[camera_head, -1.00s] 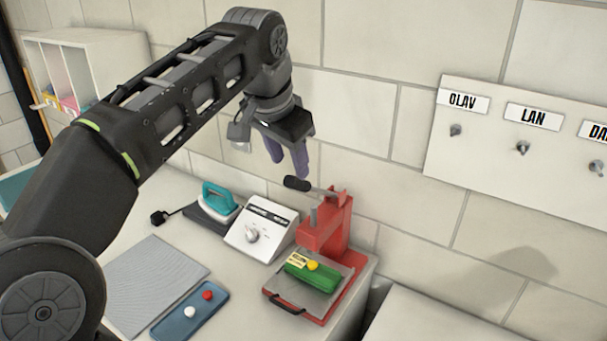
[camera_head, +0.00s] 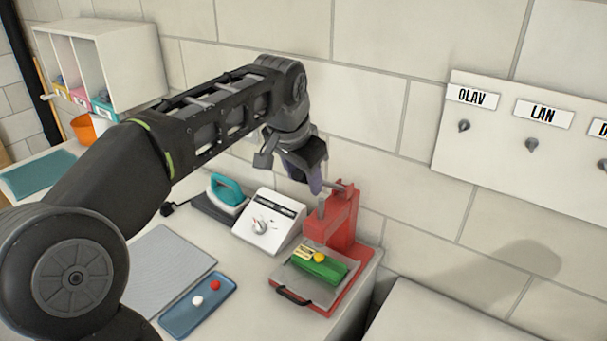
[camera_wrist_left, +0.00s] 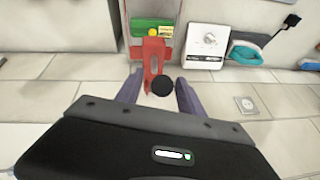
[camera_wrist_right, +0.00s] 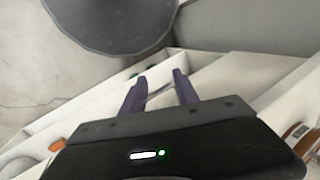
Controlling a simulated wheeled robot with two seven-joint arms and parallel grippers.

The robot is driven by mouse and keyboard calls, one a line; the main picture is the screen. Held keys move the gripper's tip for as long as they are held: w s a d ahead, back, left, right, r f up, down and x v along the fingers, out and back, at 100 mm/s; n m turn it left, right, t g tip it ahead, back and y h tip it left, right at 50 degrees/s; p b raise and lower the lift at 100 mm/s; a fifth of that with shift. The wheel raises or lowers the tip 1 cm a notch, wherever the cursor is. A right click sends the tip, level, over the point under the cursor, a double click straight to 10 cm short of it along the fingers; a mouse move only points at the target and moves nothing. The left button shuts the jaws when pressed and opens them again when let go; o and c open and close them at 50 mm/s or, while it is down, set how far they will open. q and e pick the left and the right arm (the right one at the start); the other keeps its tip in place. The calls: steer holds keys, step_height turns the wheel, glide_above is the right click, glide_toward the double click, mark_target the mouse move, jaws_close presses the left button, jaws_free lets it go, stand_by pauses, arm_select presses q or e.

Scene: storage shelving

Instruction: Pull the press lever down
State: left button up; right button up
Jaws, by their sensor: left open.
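The red press (camera_head: 343,218) stands at the right end of the counter, with a green block (camera_head: 320,265) on its grey plate. Its lever (camera_head: 338,186) sticks out to the left at the top, and the knob end is hidden by my gripper in the head view. In the left wrist view the black knob (camera_wrist_left: 162,86) appears between the fingertips of my left gripper (camera_wrist_left: 158,88), which is open. In the head view my left gripper (camera_head: 312,180) points down at the lever end. My right gripper (camera_wrist_right: 160,80) shows only in its wrist view, open and empty.
A white dial box (camera_head: 268,222) and a teal iron (camera_head: 226,190) stand left of the press. A blue tray (camera_head: 198,318) and a grey mat (camera_head: 165,270) lie in front. A wall panel with labelled knobs (camera_head: 490,140) hangs at right.

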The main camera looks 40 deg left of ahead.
arm_select(q)
steer(key=shift+c, duration=0.4)
jaws_close()
stand_by(1.0)
